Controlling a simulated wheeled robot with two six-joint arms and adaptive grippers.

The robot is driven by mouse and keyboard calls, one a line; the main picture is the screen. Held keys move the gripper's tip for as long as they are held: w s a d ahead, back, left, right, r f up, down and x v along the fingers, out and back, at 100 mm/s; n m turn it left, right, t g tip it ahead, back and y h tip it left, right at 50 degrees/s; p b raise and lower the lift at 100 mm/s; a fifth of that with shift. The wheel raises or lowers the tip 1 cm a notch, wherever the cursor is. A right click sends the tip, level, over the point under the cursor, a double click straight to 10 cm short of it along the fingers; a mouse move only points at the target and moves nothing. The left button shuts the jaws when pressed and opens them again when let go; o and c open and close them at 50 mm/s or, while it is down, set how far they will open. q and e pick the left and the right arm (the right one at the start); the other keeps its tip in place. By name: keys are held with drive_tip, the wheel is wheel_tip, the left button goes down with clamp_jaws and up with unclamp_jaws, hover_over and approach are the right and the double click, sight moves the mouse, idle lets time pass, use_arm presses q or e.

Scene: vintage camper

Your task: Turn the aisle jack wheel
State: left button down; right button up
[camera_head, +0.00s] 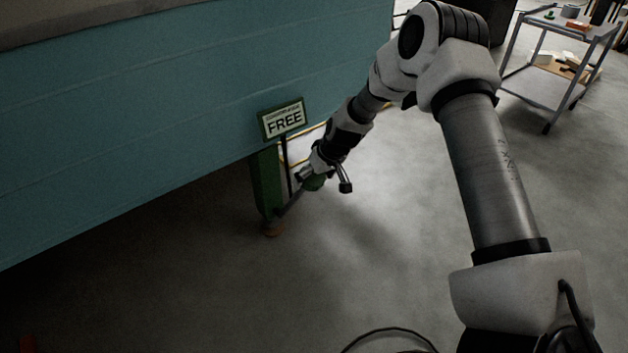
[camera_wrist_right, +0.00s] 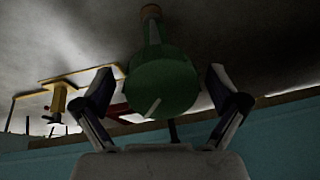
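The jack is a green post (camera_head: 267,185) under the teal camper side, with a brownish foot (camera_head: 272,229) on the floor. A sign reading FREE (camera_head: 284,119) stands above it. My right gripper's two fingers (camera_wrist_right: 163,95) are spread on either side of the wheel, with gaps visible. My left gripper is not in view.
The teal camper body (camera_head: 160,110) overhangs the jack. A grey cart (camera_head: 560,60) with small items stands at the upper right. A yellow stand (camera_wrist_right: 58,100) and a red part show beyond the wheel in the wrist view. The concrete floor in front is mostly clear.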

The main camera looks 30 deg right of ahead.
drive_tip(key=c, duration=0.9)
drive_tip(key=m+b, duration=0.1)
drive_tip(key=m, duration=0.2)
drive_tip(key=shift+s+a+f+m+b, duration=0.1)
drive_tip(key=shift+m+b, duration=0.2)
drive_tip(key=shift+a+m+t+y+b, duration=0.1)
drive_tip(key=shift+m+t+y+b, duration=0.25)
drive_tip(key=shift+m, duration=0.75)
drive_tip(key=shift+m+t+y+b, duration=0.15)
drive_tip(key=shift+m+b, duration=0.25)
drive_tip(key=shift+m, duration=0.7)
drive_tip(key=o, duration=1.2)
drive_tip(key=shift+c, duration=0.2)
